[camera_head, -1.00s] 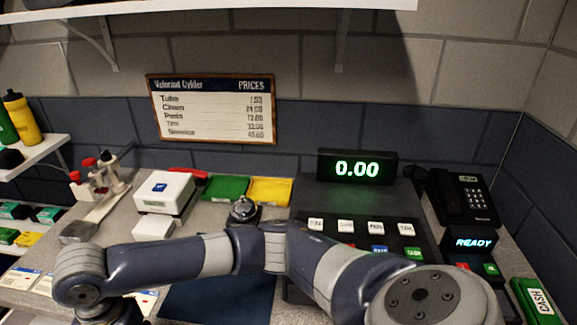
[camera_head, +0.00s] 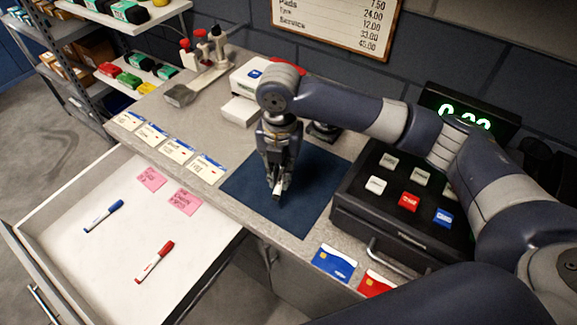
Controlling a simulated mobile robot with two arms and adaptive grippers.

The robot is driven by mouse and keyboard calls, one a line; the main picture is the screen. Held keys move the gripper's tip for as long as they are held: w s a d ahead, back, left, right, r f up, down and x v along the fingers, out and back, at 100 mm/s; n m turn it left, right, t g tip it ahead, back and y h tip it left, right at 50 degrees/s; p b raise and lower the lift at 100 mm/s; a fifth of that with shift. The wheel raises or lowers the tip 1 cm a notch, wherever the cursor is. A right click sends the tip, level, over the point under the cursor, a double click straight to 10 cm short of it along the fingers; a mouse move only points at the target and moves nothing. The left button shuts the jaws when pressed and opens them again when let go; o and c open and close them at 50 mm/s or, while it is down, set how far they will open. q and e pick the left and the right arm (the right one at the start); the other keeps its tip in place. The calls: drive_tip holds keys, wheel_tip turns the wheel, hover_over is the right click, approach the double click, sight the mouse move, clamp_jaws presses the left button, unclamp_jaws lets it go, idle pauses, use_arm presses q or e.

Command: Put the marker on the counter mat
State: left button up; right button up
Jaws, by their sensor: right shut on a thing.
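The counter mat (camera_head: 318,178) is a dark blue square lying on the grey counter, left of the cash register. My right gripper (camera_head: 277,188) points down over the mat and is shut on a marker (camera_head: 276,196). Only a short dark and white end of this marker shows between the fingertips; the fingers hide the rest. I cannot tell whether it touches the mat. A blue-capped marker (camera_head: 103,216) and a red marker (camera_head: 154,262) lie apart in the open white drawer. My left gripper is not in view.
The open drawer (camera_head: 75,190) also holds pink notes (camera_head: 184,201). Labelled cards (camera_head: 178,150) line the counter edge. The black register (camera_head: 362,205) stands right of the mat, with blue (camera_head: 334,263) and red cards in front. A white box (camera_head: 240,110) is behind.

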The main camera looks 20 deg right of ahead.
drive_tip(key=w+d, duration=0.2)
drive_tip(key=shift+w+d+f+p, duration=0.1)
drive_tip(key=shift+w+d+p, duration=0.2)
drive_tip(key=shift+w, duration=0.1)
drive_tip(key=shift+f, duration=0.55)
wheel_tip(320, 180, down, 2)
drive_tip(key=shift+f+p, duration=0.1)
drive_tip(key=shift+p, duration=0.55)
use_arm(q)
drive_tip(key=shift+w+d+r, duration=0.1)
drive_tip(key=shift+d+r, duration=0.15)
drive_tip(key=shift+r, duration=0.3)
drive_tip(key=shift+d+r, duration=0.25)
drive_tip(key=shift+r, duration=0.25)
use_arm(e)
drive_tip(key=shift+f, duration=0.2)
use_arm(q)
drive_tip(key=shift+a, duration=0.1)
use_arm(e)
drive_tip(key=o, duration=0.8)
drive_tip(key=shift+f, duration=0.1)
